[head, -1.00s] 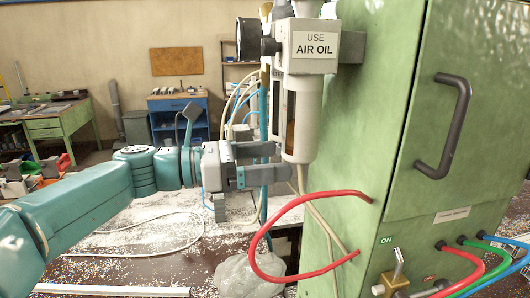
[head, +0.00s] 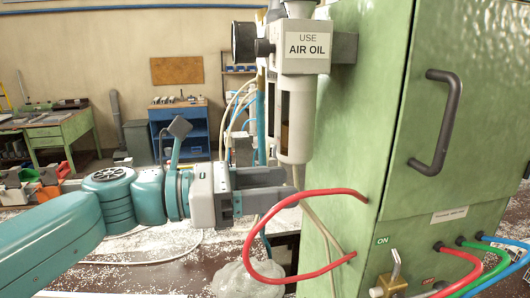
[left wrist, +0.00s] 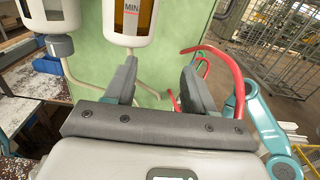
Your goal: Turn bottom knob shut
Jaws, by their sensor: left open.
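A pressure unit with an "AIR OIL" label (head: 306,45) is mounted on the green cabinet (head: 370,110), with a pale bowl (head: 294,130) hanging below it. In the left wrist view two bowls show: one with a "MIN" mark and amber contents (left wrist: 131,14), and a white one at upper left (left wrist: 50,14) with a grey knob (left wrist: 60,46) at its bottom. The knob is not clear in the head view. My left gripper (head: 290,186) is open and empty, just below the bowl. In the left wrist view its fingers (left wrist: 160,80) are apart, right of the knob. My right gripper is not in view.
A red hose (head: 250,235) loops out from the cabinet close to my left gripper. A brass valve (head: 393,275), green hose (head: 480,244) and blue hose (head: 510,243) are at the cabinet's lower front. A crumpled clear bag (head: 243,280) lies on the bench.

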